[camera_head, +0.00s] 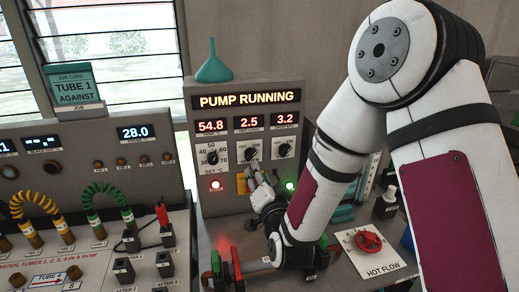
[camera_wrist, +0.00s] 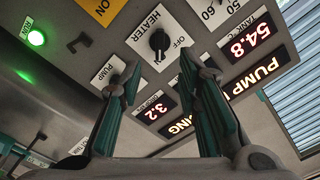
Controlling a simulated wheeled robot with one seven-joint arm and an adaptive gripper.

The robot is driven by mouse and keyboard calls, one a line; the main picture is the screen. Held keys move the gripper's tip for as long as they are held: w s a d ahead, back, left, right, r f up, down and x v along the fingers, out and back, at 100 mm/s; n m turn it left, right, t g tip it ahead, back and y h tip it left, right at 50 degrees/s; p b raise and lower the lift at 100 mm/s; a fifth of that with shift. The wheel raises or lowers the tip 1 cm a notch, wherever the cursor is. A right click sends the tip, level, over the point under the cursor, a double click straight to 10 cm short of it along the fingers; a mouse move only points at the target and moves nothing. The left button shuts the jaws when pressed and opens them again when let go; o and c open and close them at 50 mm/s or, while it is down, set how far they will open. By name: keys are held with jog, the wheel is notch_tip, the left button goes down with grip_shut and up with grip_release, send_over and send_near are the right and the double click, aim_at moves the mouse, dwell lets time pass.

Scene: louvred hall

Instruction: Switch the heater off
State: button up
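The heater knob (camera_wrist: 159,42) is a small black dial on a white plate marked HEATER and OFF, in the wrist view. In the head view the heater knob (camera_head: 250,154) is the middle of three dials on the grey pump panel (camera_head: 232,200). I cannot tell surely which mark its pointer is at. My gripper (camera_wrist: 160,72) is open and empty, its two fingers spread below the knob in the picture, apart from it as far as I can see. In the head view my gripper (camera_head: 256,182) is just below the knob, in front of the panel.
Other dials flank it: the SET dial (camera_head: 212,157) and a right-hand dial (camera_head: 284,150). A red lamp (camera_head: 216,184) and green lamp (camera_head: 290,185) are lit. The display reads PUMP RUNNING (camera_head: 249,99). A red valve (camera_head: 368,241) stands on the bench; a teal funnel (camera_head: 213,67) tops the panel.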

aim_at(252, 156)
jog(key=shift+b+x, duration=2.05)
jog(key=shift+x, duration=3)
grip_shut()
